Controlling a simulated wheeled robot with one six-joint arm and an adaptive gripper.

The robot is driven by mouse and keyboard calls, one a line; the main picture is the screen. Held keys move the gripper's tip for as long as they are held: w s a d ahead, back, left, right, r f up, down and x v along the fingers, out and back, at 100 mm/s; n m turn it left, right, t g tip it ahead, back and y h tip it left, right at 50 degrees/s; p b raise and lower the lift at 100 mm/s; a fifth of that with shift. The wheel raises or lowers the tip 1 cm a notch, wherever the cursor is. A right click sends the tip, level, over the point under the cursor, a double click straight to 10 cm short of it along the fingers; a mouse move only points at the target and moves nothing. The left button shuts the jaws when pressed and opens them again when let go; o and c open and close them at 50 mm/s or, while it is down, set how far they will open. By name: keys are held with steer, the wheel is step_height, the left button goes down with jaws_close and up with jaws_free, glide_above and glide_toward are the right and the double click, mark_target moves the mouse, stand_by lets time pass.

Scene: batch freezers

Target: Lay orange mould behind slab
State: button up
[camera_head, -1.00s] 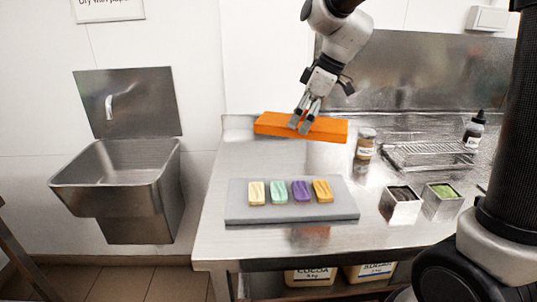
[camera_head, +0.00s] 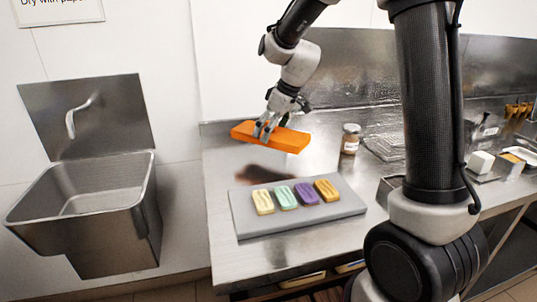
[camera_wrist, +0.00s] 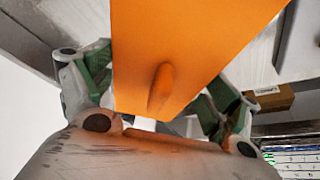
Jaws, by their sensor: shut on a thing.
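The orange mould (camera_head: 290,139) is a long flat block held in the air above the back of the steel table, behind the slab. My gripper (camera_head: 266,130) is shut on it near its middle. In the wrist view the mould (camera_wrist: 200,50) fills the centre between my gripper's fingers (camera_wrist: 155,90). The grey slab (camera_head: 250,225) lies on the table in front and carries several coloured ice bars, yellow, mint, purple and amber. A dark shadow lies on the table between mould and slab.
A jar (camera_head: 350,140) and a wire rack (camera_head: 384,148) stand to the right at the back. A steel sink (camera_head: 85,190) is on the left wall. The steel table (camera_head: 222,165) is bare behind and left of the slab. My column hides part of the right side.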

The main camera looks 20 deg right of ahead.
steer(key=shift+f, duration=3.45)
steer(key=shift+f, duration=0.1)
steer(key=o, duration=0.8)
